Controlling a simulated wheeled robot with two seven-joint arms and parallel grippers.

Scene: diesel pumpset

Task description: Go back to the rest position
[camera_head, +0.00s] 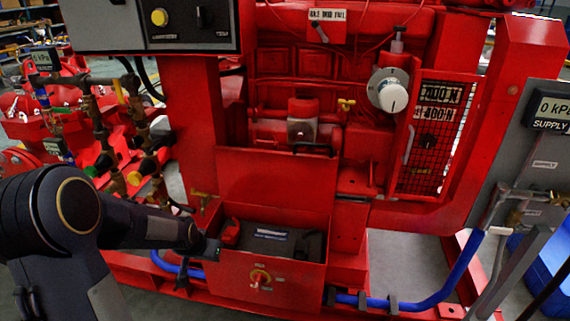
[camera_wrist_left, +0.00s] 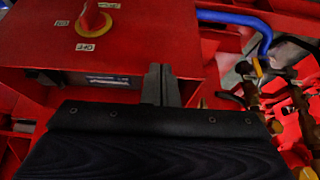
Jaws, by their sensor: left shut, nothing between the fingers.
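My left arm comes in from the left in the head view. My left gripper (camera_head: 213,251) is at the left rim of the red open-topped box (camera_head: 228,282), beside its left wall. In the left wrist view the left gripper's two dark fingers (camera_wrist_left: 161,84) are together with nothing between them, over the box's edge. I cannot tell whether they touch the box. A red rotary switch (camera_head: 260,278) with a yellow ring is on the box's front. The switch also shows in the left wrist view (camera_wrist_left: 92,22), near an "OFF" label. My right gripper is not in view.
A dark battery-like block (camera_head: 275,240) sits inside the box. Blue hoses (camera_head: 440,290) run low at both sides. Brass valves and pipes (camera_head: 130,150) stand at the left, close to my arm. The red machine frame (camera_head: 190,130) rises behind. A grey supply panel (camera_head: 530,150) is at right.

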